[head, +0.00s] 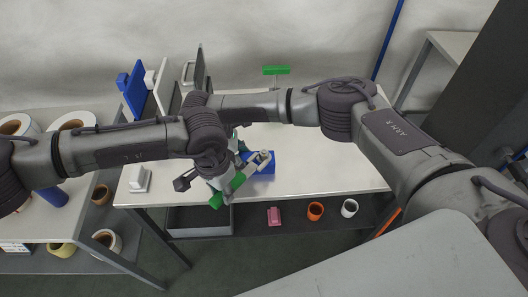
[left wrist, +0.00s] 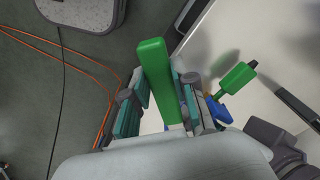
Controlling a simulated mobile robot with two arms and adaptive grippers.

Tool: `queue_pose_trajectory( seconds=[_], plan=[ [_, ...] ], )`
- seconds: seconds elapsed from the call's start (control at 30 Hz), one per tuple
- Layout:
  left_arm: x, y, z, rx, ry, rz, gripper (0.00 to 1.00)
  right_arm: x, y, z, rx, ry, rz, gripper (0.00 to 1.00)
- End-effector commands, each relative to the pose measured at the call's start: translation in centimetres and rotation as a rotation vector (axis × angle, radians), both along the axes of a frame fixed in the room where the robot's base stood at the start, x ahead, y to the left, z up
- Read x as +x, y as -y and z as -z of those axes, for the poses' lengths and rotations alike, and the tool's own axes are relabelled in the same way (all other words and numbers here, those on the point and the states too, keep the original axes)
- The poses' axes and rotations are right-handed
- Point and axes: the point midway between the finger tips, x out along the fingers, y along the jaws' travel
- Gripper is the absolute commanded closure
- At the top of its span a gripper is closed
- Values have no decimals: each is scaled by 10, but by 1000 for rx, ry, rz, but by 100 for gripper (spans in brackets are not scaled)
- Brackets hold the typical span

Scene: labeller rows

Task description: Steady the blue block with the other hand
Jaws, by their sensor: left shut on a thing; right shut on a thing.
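The blue block (head: 262,168) sits near the front edge of the white table, partly covered by gripper parts. A bit of it also shows in the left wrist view (left wrist: 216,109). My left gripper (head: 228,190) is shut on a green bar (left wrist: 156,75), which sticks out between its fingers at the table's front edge. My right gripper (head: 252,158) is behind and right of the left one, at the blue block, and shut. Its grip is partly hidden by my arms. A small green piece with a dark tip (left wrist: 237,77) shows beside the blue block in the left wrist view.
On the table stand a blue panel (head: 139,90), a grey panel (head: 195,68), a green sign (head: 275,70) and a small white piece (head: 140,180). A lower shelf holds a pink item (head: 274,216) and orange (head: 315,211) and white (head: 349,208) rings. The table's right part is clear.

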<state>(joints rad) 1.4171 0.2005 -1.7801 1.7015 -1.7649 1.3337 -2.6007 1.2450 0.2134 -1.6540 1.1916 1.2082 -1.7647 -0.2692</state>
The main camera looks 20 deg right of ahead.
Motion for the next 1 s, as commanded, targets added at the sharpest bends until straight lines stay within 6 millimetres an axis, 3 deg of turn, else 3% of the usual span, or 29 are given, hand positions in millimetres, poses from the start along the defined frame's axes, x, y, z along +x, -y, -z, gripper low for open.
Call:
queue_pose_trajectory(
  seconds=[0.03,1.0],
  plan=[
    [-3,-9,5,27,-15,-9,100,4,10,-1,-17,9,10,100],
    [-20,-33,-36,25,-13,-1,100,5,9,-1,-16,10,11,100]
  ],
)
